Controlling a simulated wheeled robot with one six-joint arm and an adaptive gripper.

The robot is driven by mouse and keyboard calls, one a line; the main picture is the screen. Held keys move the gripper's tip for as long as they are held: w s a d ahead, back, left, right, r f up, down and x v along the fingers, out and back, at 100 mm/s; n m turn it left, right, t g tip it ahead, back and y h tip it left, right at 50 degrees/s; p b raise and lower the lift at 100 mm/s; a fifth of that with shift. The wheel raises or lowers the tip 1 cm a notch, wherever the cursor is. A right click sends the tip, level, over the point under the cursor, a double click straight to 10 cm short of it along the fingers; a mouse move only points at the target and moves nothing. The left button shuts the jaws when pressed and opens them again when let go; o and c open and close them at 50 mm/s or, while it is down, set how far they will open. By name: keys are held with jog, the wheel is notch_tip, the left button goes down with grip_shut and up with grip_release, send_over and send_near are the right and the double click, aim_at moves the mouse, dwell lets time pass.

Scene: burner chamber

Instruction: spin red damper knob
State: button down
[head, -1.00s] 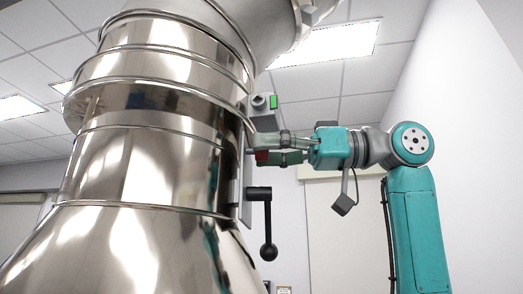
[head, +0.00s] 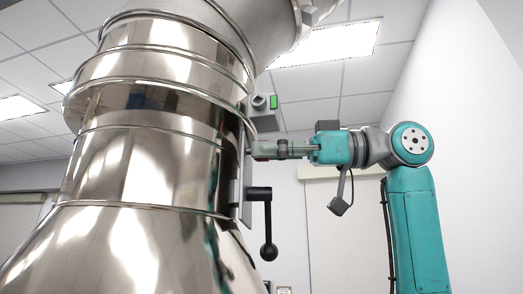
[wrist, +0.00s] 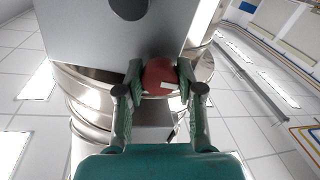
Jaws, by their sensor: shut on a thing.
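The red damper knob (wrist: 158,74) sits between my gripper's fingertips in the wrist view, with a pale mark on its face. My gripper (wrist: 160,82) is shut on it, one finger on each side. In the head view my gripper (head: 268,149) reaches in from the right to the side of the shiny metal chamber (head: 140,165). There the knob is mostly hidden by the fingers, with only a dark red sliver showing.
A black lever with a ball end (head: 268,250) hangs just below my gripper. A grey box with a green light (head: 273,102) is just above it. A grey panel (wrist: 105,35) lies close to the fingers. Open room lies to the right.

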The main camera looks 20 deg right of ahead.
jog(key=n, duration=0.4)
jog(key=shift+n, duration=0.4)
jog(key=shift+n, duration=0.8)
jog(key=n, duration=0.6)
jog(key=shift+n, duration=0.3)
jog(key=n, duration=0.6)
jog(key=shift+n, duration=0.9)
